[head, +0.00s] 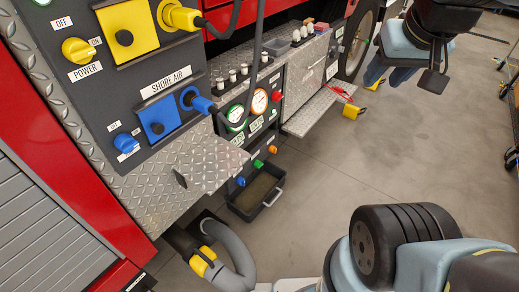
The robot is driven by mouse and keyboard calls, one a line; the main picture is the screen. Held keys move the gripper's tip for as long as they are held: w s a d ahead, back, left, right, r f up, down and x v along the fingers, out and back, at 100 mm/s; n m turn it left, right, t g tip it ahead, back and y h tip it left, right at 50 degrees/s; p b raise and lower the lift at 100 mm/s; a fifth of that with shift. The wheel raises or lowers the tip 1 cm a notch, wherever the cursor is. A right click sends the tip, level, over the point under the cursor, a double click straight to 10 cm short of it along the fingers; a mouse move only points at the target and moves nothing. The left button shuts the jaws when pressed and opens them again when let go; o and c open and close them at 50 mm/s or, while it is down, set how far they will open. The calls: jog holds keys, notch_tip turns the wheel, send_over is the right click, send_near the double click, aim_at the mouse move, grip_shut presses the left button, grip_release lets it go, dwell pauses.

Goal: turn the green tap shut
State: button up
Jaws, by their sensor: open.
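The green tap (257,163) is a small round knob low on the pump panel, between a blue tap (240,181) and an orange tap (272,149). Its handle is too small to read its turn. My gripper (404,76) appears at the upper right, beside the truck and well apart from the green tap. Its jaws look spread, with nothing seen between them, though their tips are hard to make out.
A dark drip tray (272,199) sits under the taps. Two gauges (259,101) are above them. A diamond-plate ledge (205,165) juts out at left, near a grey hose (236,250). A step (312,110) and yellow chock (353,111) stand right. The middle floor is clear.

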jog(key=shift+w+d, duration=0.1)
jog(key=shift+w, duration=0.35)
